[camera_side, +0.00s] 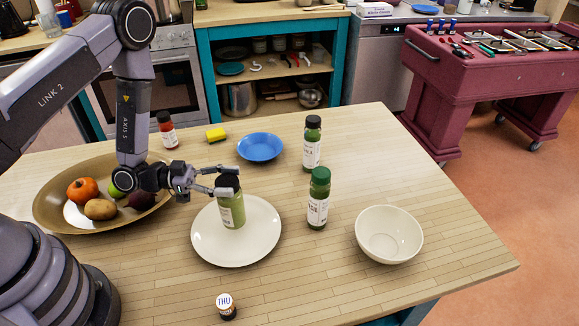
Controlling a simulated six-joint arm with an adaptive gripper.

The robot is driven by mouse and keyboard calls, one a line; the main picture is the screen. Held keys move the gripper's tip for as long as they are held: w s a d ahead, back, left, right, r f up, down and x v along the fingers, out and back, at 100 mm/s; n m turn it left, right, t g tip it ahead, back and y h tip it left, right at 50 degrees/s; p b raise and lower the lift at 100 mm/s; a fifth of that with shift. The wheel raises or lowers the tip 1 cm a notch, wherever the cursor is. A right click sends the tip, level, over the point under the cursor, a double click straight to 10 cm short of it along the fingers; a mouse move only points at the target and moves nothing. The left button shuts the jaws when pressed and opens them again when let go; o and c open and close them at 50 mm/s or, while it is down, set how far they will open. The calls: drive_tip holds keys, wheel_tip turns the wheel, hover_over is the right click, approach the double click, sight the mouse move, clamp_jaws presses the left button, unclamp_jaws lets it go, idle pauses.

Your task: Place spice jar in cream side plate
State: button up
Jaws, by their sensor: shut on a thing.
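The spice jar (232,211), pale green with a dark cap and a light label, stands nearly upright over the middle of the cream side plate (265,246). My gripper (228,186) comes in from the left and is shut on the jar near its cap. The fingers hide part of the cap and the top of the jar. The jar's base appears at the plate's surface, but I cannot tell whether it touches. The plate lies flat on the wooden table and holds nothing else.
A green-capped bottle (319,199) and a black-capped bottle (312,146) stand right of the plate. A cream bowl (389,236) is farther right. A blue bowl (260,147) is behind, a fruit tray (52,214) left, and a small jar labelled THU (227,308) in front.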

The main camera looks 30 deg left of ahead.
drive_tip(key=shift+f, duration=1.75)
drive_tip(key=o, duration=1.2)
drive_tip(key=shift+o, duration=0.2)
